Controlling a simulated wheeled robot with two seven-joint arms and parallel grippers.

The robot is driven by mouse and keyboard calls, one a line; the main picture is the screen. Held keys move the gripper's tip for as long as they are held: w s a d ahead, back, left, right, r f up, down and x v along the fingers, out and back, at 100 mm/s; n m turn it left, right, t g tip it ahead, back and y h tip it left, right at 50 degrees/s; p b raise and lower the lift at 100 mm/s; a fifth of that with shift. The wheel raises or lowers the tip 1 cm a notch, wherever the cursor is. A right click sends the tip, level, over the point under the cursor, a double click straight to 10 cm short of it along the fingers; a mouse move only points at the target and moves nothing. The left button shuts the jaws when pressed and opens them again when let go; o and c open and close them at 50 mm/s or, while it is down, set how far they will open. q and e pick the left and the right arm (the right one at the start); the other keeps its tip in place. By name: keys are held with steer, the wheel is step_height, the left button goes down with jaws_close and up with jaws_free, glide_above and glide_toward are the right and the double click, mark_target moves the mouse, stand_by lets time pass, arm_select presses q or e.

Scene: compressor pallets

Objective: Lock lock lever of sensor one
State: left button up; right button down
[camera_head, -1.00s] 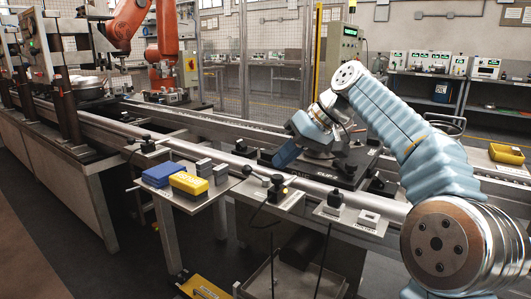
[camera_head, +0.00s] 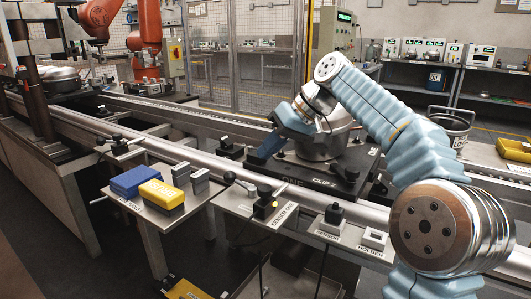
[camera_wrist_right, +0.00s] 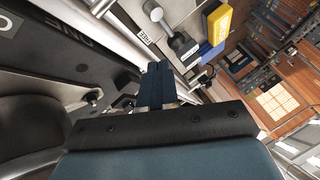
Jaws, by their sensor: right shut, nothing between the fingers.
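The lock lever (camera_head: 240,183) is a thin rod with a black ball knob. My right gripper (camera_head: 266,150) has blue fingers and is shut and empty. It hangs beyond the lever, beside the metal compressor on the black pallet (camera_head: 345,178), apart from the lever. In the right wrist view the closed fingers (camera_wrist_right: 156,84) point at the plate, with a rod and knob (camera_wrist_right: 155,14) beyond them. My left gripper is out of view.
A blue block (camera_head: 132,180), a yellow block (camera_head: 162,194) and small grey blocks (camera_head: 190,178) lie on a side shelf left of the lever. A sensor (camera_head: 333,214) and holder stand to its right. The rail (camera_head: 215,155) runs behind.

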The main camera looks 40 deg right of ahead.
mark_target(239, 181)
steer(key=x, duration=0.7)
steer(key=shift+w+a+f+b, duration=0.2)
steer(key=shift+f+b, duration=0.1)
steer(key=shift+b, duration=0.1)
